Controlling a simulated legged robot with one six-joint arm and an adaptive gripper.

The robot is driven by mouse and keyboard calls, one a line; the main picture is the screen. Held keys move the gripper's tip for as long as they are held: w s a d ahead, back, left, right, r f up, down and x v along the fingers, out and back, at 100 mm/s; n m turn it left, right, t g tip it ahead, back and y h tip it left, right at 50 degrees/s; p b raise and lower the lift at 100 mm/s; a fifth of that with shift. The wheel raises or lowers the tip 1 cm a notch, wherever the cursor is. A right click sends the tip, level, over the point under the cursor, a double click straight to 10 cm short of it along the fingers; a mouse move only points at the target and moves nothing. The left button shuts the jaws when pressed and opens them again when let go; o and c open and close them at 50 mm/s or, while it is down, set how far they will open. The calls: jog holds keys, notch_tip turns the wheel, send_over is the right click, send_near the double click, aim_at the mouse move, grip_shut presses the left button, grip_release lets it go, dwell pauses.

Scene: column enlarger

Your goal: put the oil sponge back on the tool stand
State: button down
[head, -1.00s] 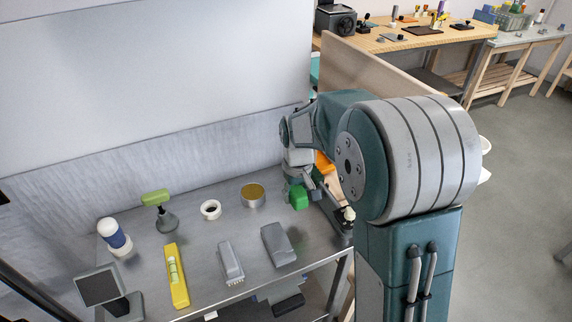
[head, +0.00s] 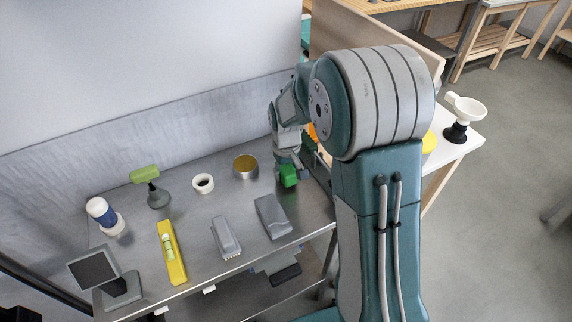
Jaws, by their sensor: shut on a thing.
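My gripper (head: 286,163) is over the right end of the metal table, small and partly hidden by my own arm. It is shut on a small green block (head: 289,178), which I take to be the oil sponge. The block is close to the tabletop; I cannot tell whether it touches it. I cannot make out the tool stand for certain. My arm covers the table's right end, where only a bit of something orange (head: 313,132) shows.
The metal table (head: 200,225) also bears a gold-topped tin (head: 245,167), white ring (head: 203,183), green-headed tool (head: 150,185), blue-and-white bottle (head: 104,214), yellow level (head: 172,252), brush (head: 226,238), grey block (head: 272,216) and dark-screened stand (head: 105,277). A white funnel-like piece (head: 465,113) stands right.

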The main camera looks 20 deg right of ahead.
jog(key=shift+f, duration=0.4)
jog(key=shift+f, duration=0.45)
jog(key=shift+c, duration=0.4)
grip_release()
notch_tip(320, 180, up, 12)
dwell(0.5)
jog(key=s+r+m+t, duration=0.1)
jog(key=s+r, duration=0.4)
jog(key=s, duration=0.6)
jog(key=s+r+m+t, duration=0.1)
jog(key=s+r+t, duration=0.3)
jog(key=s, duration=0.8)
jog(key=shift+s+r+t, duration=0.15)
jog(key=shift+r+t, duration=0.15)
jog(key=shift+r, duration=0.2)
